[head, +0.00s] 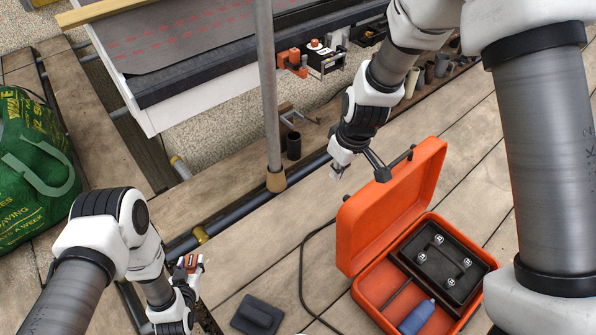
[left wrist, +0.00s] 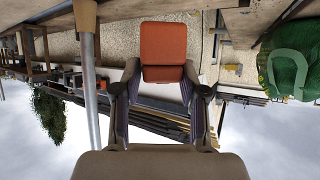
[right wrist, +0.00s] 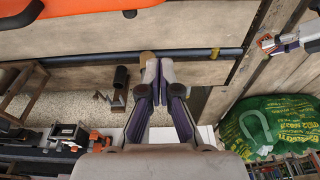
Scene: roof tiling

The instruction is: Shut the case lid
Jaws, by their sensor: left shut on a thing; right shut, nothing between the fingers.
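The orange case (head: 372,288) stands open on the planks at the lower right. Its lid (head: 392,205) is raised, tilted back on the far left side, with black fittings on its edge. Inside lie a black insert (head: 445,262) with several round silver knobs, a blue-handled tool (head: 417,317) and a dark rod. My right gripper (head: 338,170) is shut and empty, just beyond the lid's upper left edge; its closed fingertips show in the right wrist view (right wrist: 158,72). My left gripper (head: 192,264) is shut on a red-orange block (left wrist: 163,45), left of the case and apart from it.
A grey pole (head: 266,90) stands upright left of my right gripper. A green bag (head: 35,170) lies at the left. A dark flat pad (head: 257,315) and a black cable (head: 302,270) lie left of the case. The roof edge (head: 190,95) runs along the back.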

